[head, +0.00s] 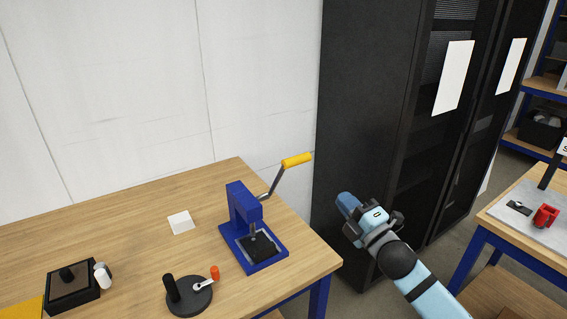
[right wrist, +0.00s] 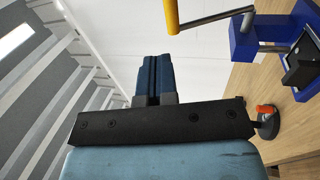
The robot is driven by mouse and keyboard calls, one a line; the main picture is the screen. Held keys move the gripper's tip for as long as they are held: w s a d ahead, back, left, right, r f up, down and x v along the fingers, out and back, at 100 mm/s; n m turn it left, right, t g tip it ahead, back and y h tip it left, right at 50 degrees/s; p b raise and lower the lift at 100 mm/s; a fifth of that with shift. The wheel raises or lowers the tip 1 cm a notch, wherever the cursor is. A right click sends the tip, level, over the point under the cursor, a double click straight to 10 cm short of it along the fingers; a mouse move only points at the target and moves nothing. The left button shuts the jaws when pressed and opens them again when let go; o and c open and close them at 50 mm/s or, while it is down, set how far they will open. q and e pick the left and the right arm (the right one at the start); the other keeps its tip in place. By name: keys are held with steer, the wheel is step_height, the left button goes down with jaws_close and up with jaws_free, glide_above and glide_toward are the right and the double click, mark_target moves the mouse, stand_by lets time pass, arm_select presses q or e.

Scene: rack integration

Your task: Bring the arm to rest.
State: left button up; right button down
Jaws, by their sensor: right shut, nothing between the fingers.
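My right arm comes in from the bottom right of the head view. Its gripper (head: 346,205) is in the air just right of the wooden table, in front of the black rack cabinet. In the right wrist view the two dark blue fingers (right wrist: 155,75) lie together, shut with nothing between them. The gripper is apart from the blue press (head: 247,226) with its yellow-handled lever (head: 297,160), which stands on the table to its left. The press also shows at the right of the right wrist view (right wrist: 245,40). My left gripper is not in view.
The wooden table (head: 130,205) holds a white block (head: 181,222), a round black fixture (head: 189,297) with an orange-tipped lever, and a black box (head: 73,287). The black rack (head: 360,110) stands behind my gripper. A second table (head: 505,205) with a red part (head: 545,217) is at right.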

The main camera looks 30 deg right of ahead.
steer(key=s+a+f+m+g+p, duration=0.1)
steer(key=s+a+f+m+g, duration=0.2)
steer(key=f, duration=0.4)
steer(key=s+a+f+m+g+p, duration=0.15)
steer(key=a+f+m, duration=0.25)
steer(key=f, duration=0.4)
steer(key=s+a+f+m+g+y+p, duration=0.1)
steer(key=s+a+f+m+g, duration=0.4)
steer(key=s+a+f+m, duration=0.4)
steer(key=s+a+f, duration=0.3)
steer(key=s+f, duration=0.2)
steer(key=shift+s+a, duration=0.3)
steer(key=shift+g, duration=0.25)
